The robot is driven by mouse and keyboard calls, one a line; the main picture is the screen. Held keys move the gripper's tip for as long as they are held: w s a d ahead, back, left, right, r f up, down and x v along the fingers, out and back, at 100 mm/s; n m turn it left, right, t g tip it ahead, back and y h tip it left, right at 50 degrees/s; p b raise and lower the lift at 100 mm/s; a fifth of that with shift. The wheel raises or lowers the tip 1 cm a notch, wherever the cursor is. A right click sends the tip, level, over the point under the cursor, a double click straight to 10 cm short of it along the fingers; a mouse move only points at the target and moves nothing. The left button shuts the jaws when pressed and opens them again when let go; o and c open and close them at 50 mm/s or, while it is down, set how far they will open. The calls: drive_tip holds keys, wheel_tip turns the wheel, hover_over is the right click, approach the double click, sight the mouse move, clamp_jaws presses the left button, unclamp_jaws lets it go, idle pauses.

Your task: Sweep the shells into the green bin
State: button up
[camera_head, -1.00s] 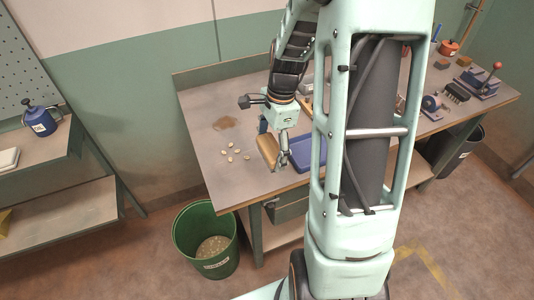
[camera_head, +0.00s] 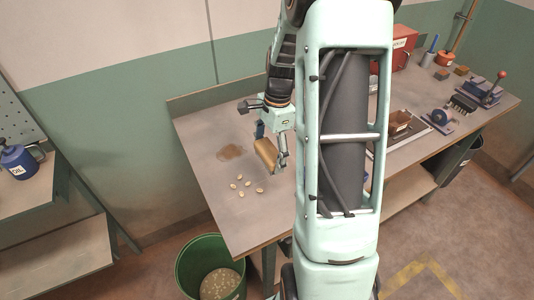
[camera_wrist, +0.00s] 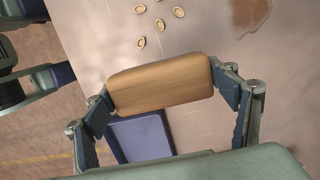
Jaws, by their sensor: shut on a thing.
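Several small pale shells (camera_head: 248,181) lie loosely grouped on the workbench, left of centre; they also show at the top of the wrist view (camera_wrist: 160,24). My gripper (camera_head: 270,148) is shut on a wooden block-like tool (camera_head: 265,153). The wrist view shows its plain wooden back (camera_wrist: 160,84) squarely between both fingers; its underside is hidden. The tool is to the right of the shells and a little farther back, apart from them. I cannot tell whether it touches the bench. The green bin (camera_head: 205,243) stands on the floor below the bench's front left corner, with pale bits inside.
A blue tray (camera_wrist: 145,138) lies near the tool in the wrist view. A brown stain (camera_head: 231,152) marks the workbench (camera_head: 205,205) behind the shells. A red box (camera_head: 397,55) and a vise-like tool (camera_head: 487,83) stand at the right. A blue oil can (camera_head: 18,162) is on the left shelf.

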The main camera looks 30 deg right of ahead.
sight(211, 205)
drive_tip(key=shift+f+b, duration=2.45)
drive_tip(key=shift+f, duration=1.1)
drive_tip(key=shift+f+b, duration=0.6)
drive_tip(key=shift+f, duration=0.2)
drive_tip(key=shift+a, duration=0.1)
drive_tip(key=shift+s+a+p, duration=0.2)
drive_tip(key=shift+a+p, duration=0.35)
drive_tip(key=shift+a, duration=4.15)
drive_tip(key=shift+s+a+p, duration=0.15)
drive_tip(key=shift+a+p, duration=0.35)
drive_tip(key=shift+a, duration=4.2)
drive_tip(key=shift+r, duration=0.15)
wheel_tip(211, 205, up, 7)
drive_tip(key=p, duration=0.5)
drive_tip(key=shift+p, duration=0.35)
